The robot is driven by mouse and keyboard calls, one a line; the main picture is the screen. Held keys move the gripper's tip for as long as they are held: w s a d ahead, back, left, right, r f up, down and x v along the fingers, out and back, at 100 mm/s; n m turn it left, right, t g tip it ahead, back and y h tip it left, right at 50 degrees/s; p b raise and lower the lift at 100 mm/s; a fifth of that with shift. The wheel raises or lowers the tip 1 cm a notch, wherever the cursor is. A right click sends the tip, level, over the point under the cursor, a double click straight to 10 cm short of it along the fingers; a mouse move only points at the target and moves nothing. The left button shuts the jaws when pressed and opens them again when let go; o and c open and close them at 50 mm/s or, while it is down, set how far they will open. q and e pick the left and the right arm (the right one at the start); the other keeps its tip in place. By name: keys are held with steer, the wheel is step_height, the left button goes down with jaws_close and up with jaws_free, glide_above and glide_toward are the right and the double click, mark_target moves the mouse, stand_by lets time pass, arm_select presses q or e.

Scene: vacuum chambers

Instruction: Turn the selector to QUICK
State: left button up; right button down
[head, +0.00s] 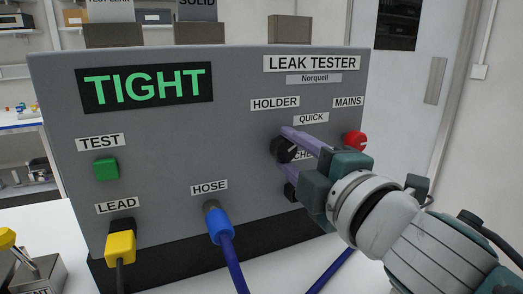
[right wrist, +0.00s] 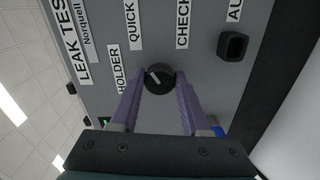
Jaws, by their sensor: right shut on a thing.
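The selector (head: 283,150) is a round black knob on the grey front panel of the leak tester (head: 150,140), below and between the HOLDER and QUICK (head: 311,119) labels. My right gripper (head: 284,147) is shut on the selector, with one purple finger on each side. In the right wrist view the knob (right wrist: 159,79) sits between the two fingertips, and its white pointer line slants up-left, roughly between the HOLDER (right wrist: 118,70) and QUICK (right wrist: 131,22) labels. The CHECK label is partly hidden by a finger in the head view. My left gripper is not in view.
A red MAINS knob (head: 354,141) sits close to the right of my right gripper. A green TEST button (head: 106,168), yellow LEAD plug (head: 121,245) and blue HOSE fitting (head: 218,222) are farther left. The display (head: 146,88) reads TIGHT in green.

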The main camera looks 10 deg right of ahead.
stand_by(0.5)
steer(key=shift+c, duration=1.9)
jaws_free()
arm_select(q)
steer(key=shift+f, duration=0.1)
arm_select(e)
steer(key=v, duration=1)
steer(key=shift+m, duration=0.3)
